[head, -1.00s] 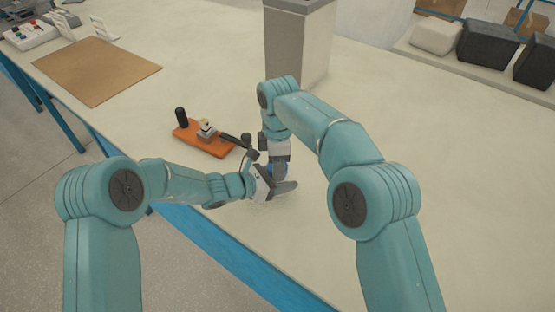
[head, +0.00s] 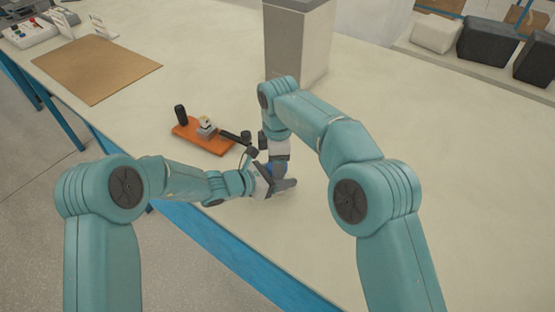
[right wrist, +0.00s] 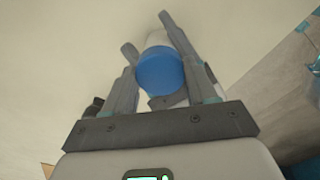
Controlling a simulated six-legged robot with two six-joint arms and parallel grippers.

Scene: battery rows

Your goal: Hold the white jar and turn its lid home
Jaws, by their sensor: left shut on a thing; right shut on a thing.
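The jar's blue lid (right wrist: 161,74) shows in the right wrist view between the fingers of my right gripper (right wrist: 165,70), which is shut on it from above. A strip of the white jar (right wrist: 157,39) shows beyond the lid. In the head view a bit of blue lid (head: 271,169) shows under my right gripper (head: 274,163). My left gripper (head: 283,187) comes in from the left and is shut on the jar, whose body is mostly hidden there by the fingers. I cannot tell how far down the lid sits.
An orange board (head: 196,141) with a black peg (head: 180,115) and a small grey part lies left of my grippers. A grey column (head: 298,45) stands behind. A brown mat (head: 96,70) lies at the back left. The table (head: 460,180) is clear to the right.

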